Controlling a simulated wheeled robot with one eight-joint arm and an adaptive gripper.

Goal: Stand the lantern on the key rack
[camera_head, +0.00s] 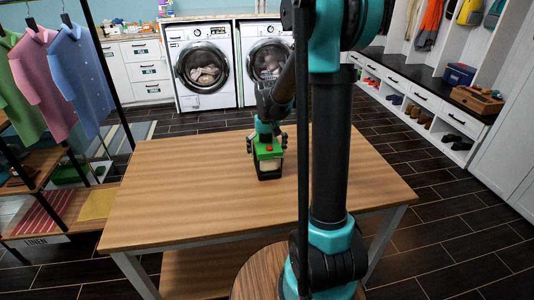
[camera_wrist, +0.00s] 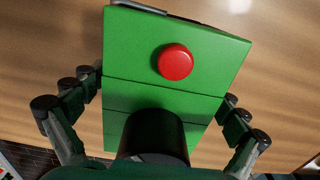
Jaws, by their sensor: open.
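The lantern (camera_head: 270,168) stands upright on the wooden table, with a green top, a red button, a pale front and a dark base. In the wrist view the green top of the lantern (camera_wrist: 150,92) fills the middle, with the red button facing me. My gripper (camera_head: 266,143) is open over the lantern, one finger on each side of its top. In the wrist view gaps show beside the fingers, and a dark round part hides some of the top. I cannot make out a key rack for sure.
The table (camera_head: 180,190) is otherwise bare. A clothes rack with shirts (camera_head: 75,70) stands at left, and washing machines (camera_head: 202,68) at the back. A bench (camera_head: 430,100) at right holds a blue box (camera_head: 459,74) and a wooden box (camera_head: 476,99). Dark floor lies between.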

